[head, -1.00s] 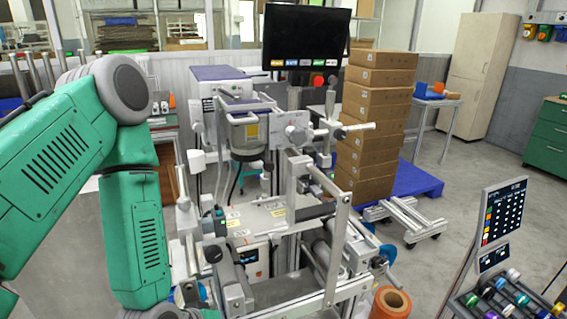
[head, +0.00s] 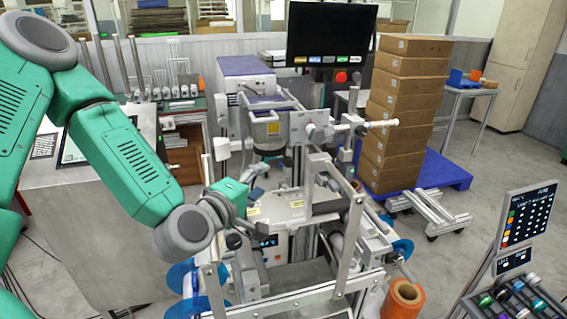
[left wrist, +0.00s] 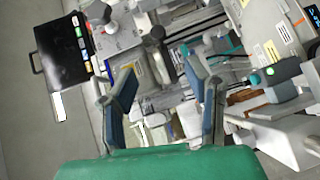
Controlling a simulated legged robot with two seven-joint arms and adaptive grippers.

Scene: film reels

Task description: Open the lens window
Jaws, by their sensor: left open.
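The grey machine frame (head: 342,245) stands in the middle of the head view, with a grey canister-like unit with a yellow label (head: 273,128) at its upper part. I cannot tell which part is the lens window. My left gripper (head: 252,208) is over the left side of the machine, and its fingers are small and partly lost against the machine. In the left wrist view, the two fingers (left wrist: 163,82) are open and apart, with nothing held between them. Machine parts lie beyond them. My right gripper is not in view.
A black monitor (head: 331,33) stands behind the machine. Stacked cartons (head: 402,113) stand on a blue pallet (head: 443,172) at the right. An orange roll (head: 403,298) is at the front. A sign panel (head: 527,216) stands at the right. A metal-sided counter (head: 112,235) is at the left.

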